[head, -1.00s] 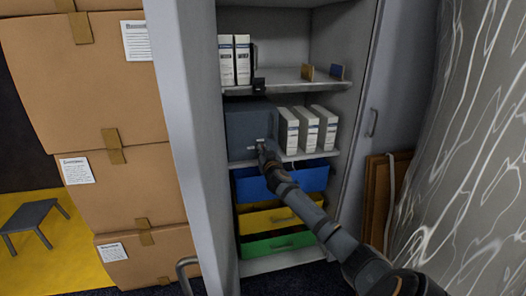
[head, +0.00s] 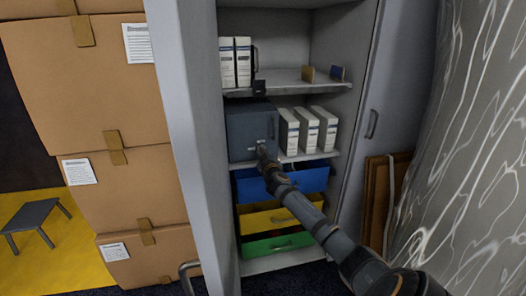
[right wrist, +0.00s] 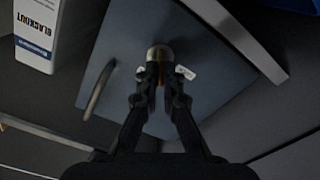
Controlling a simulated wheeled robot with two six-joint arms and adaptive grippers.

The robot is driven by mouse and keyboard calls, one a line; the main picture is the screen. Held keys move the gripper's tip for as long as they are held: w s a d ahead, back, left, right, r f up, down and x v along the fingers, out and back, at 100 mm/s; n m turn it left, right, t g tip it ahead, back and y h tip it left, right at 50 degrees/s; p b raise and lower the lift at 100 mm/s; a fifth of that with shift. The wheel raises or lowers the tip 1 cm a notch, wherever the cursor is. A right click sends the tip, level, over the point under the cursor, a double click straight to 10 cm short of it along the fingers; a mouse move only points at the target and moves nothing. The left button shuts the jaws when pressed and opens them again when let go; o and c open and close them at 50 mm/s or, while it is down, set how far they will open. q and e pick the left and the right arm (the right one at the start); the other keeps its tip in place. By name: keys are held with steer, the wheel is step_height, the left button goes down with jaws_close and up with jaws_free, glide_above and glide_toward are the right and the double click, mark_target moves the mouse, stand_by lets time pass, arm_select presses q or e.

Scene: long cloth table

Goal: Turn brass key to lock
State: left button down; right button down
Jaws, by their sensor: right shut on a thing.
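A dark blue-grey lockbox (head: 246,130) sits on the cabinet's middle shelf, its front facing me and its door looking closed. A bar handle (right wrist: 98,90) stands on that front, also in the head view (head: 271,128). My right gripper (head: 262,152) is at the lower part of the front, shut on the brass key. In the right wrist view the fingertips (right wrist: 161,80) close around the key (right wrist: 159,52) against the box face; only a bit of brass shows. The fingers hide most of the key and the keyhole, so its turn angle cannot be told. My left gripper is out of view.
White binders (head: 309,130) stand right of the lockbox, with more on the upper shelf (head: 236,62). Blue (head: 310,181), yellow (head: 252,222) and green (head: 262,248) drawers are below. Stacked cardboard boxes (head: 75,90) stand left of the cabinet.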

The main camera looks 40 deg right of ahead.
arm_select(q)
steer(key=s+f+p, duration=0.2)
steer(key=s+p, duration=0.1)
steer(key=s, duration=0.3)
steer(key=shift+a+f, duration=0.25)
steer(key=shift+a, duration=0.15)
arm_select(e)
steer(key=shift+w+a+f+n, duration=0.1)
steer(key=shift+f+n, duration=0.05)
steer(key=shift+n, duration=2.75)
steer(key=shift+a+f+n, duration=0.1)
steer(key=shift+f+n, duration=0.05)
steer(key=shift+n, duration=2.75)
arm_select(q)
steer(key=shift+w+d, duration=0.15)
